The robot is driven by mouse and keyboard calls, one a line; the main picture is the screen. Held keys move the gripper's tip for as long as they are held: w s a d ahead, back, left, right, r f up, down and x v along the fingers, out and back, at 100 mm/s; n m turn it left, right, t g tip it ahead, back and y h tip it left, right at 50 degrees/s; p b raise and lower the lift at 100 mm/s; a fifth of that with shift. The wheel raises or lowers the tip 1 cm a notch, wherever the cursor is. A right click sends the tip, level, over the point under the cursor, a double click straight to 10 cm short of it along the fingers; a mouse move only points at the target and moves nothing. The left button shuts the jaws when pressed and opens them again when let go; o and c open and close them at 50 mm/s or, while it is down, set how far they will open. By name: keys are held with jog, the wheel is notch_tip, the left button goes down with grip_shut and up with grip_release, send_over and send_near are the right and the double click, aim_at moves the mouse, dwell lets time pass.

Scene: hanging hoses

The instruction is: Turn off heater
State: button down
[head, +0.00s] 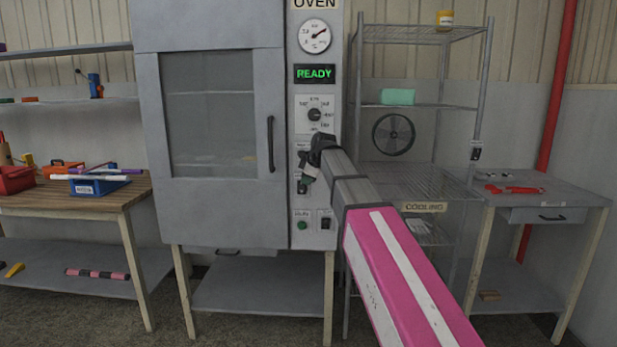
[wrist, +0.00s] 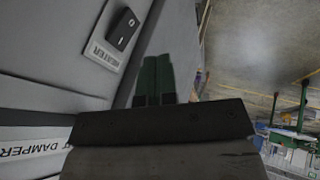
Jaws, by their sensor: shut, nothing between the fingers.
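The heater switch (wrist: 122,28) is a black rocker with a white mark on a plate labelled HEATER, at the upper left of the wrist view. My gripper (wrist: 158,62) is shut and empty, its green fingers side by side just right of the switch and visibly apart from it in the picture. In the head view my gripper (head: 307,180) is in front of the oven's control panel (head: 314,260), and my arm covers part of the panel. The switch's on or off position is too unclear to tell.
The oven (head: 210,210) is closed; its display (head: 315,74) reads READY. A dial (head: 314,115) is above my gripper; a green button (head: 302,226) and black switch (head: 326,223) are below. A wire rack (head: 425,105) stands right. A damper label (wrist: 30,148) shows lower left.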

aim_at(299, 194)
jog(key=w+f, duration=0.1)
jog(key=w+a+f, duration=0.1)
jog(key=w+f, duration=0.1)
jog(key=w+a+f, duration=0.1)
jog(key=w+f, duration=0.1)
jog(key=shift+w+f, duration=0.25)
jog(key=shift+w+d+f, duration=0.1)
jog(key=shift+w+f, duration=0.05)
jog(key=shift+w, duration=0.4)
